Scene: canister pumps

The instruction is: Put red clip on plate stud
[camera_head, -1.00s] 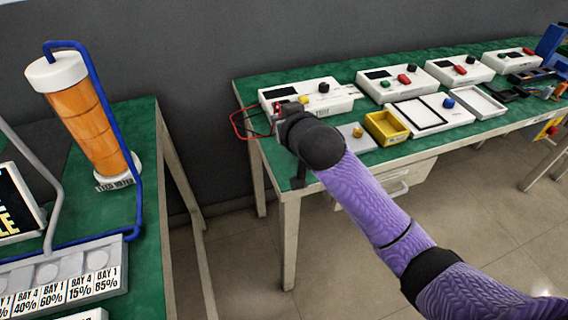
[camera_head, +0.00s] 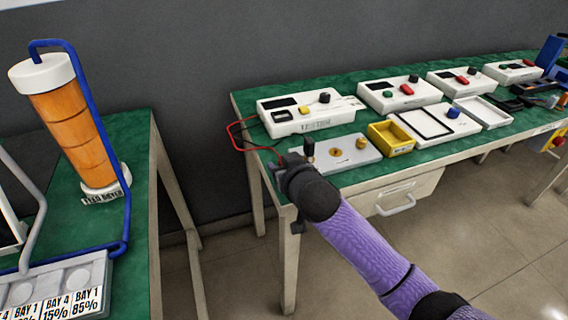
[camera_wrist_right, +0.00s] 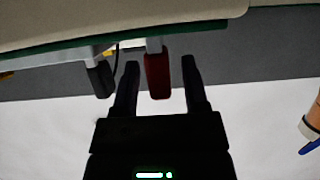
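The red clip (camera_wrist_right: 157,75) shows in the right wrist view between the two fingers of my right gripper (camera_wrist_right: 160,80), with a gap on both sides. The fingers are open. In the head view my right gripper (camera_head: 282,168) is at the near left corner of the table, left of the grey plate (camera_head: 345,165). The plate bears two brass studs, one near its middle (camera_head: 336,152) and one at its right (camera_head: 361,143). A black clip (camera_wrist_right: 100,78) shows left of the fingers in the wrist view. The red clip is not clear in the head view. My left gripper is not in view.
A red lead (camera_head: 235,130) loops from the white meter (camera_head: 300,122) over the table's left edge. A yellow bin (camera_head: 391,141) stands right of the plate. More white instruments line the green table. An orange canister (camera_head: 75,135) stands on the left table.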

